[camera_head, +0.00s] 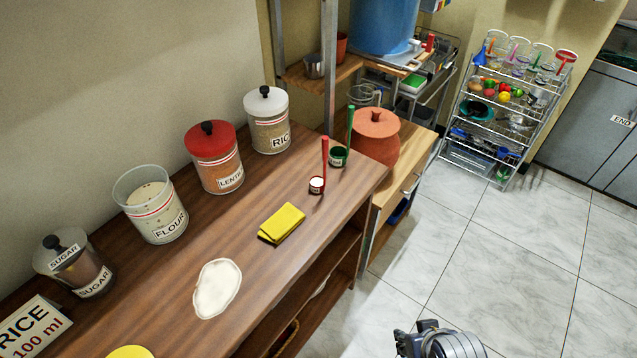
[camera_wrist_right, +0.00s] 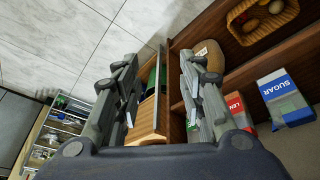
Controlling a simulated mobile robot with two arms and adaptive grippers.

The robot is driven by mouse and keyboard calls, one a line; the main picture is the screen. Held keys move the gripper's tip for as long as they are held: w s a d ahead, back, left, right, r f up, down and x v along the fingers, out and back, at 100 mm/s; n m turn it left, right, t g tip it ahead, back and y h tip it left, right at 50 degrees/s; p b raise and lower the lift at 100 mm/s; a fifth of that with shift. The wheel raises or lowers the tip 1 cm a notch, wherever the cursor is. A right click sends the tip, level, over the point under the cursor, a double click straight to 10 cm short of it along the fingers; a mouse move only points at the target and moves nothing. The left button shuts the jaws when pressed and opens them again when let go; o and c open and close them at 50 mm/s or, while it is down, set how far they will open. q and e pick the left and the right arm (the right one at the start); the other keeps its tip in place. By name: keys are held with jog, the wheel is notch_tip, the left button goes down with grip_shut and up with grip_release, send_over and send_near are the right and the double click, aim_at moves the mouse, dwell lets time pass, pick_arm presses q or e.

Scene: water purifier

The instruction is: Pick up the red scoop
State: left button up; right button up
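The red scoop (camera_head: 317,185) stands on the wooden counter near its right end, with its long red handle pointing up and white inside its cup. The green scoop (camera_head: 338,157) stands upright just behind it to the right. My right gripper (camera_head: 403,342) is at the bottom edge of the head view, out over the floor beyond the counter's front edge and well away from the red scoop. In the right wrist view its two fingers (camera_wrist_right: 158,65) are spread apart with nothing held between them. The red scoop does not show in the wrist view. My left gripper is not in view.
On the counter (camera_head: 165,285) stand a rice jar (camera_head: 270,125), a lentils jar (camera_head: 215,160), an open flour jar (camera_head: 152,210) and a sugar jar (camera_head: 75,262). A yellow cloth (camera_head: 282,223) and white spill (camera_head: 217,288) lie in front. A terracotta pot (camera_head: 376,137) stands beyond the scoops.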

jog(key=w+a+r+m+t, duration=0.15)
jog(key=w+r+t, duration=0.25)
jog(key=w+r, duration=0.4)
jog(key=n+t+y, duration=0.2)
jog(key=t+y, duration=0.1)
jog(key=t, duration=0.6)
send_near(325, 154)
jog(key=d, duration=0.2)
jog(key=shift+y, duration=0.4)
jog(key=x, duration=0.3)
jog(key=a+p+x, duration=0.1)
jog(key=x, duration=0.3)
jog(key=p+x, duration=0.1)
jog(key=x, duration=0.3)
jog(key=shift+s+a, duration=0.1)
jog(key=shift+a, duration=0.1)
jog(key=shift+w+f, duration=0.1)
jog(key=shift+w, duration=0.1)
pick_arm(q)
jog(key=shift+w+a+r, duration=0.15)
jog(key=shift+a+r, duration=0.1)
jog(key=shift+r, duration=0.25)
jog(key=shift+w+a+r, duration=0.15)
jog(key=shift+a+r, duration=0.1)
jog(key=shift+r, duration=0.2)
pick_arm(e)
grip_shut()
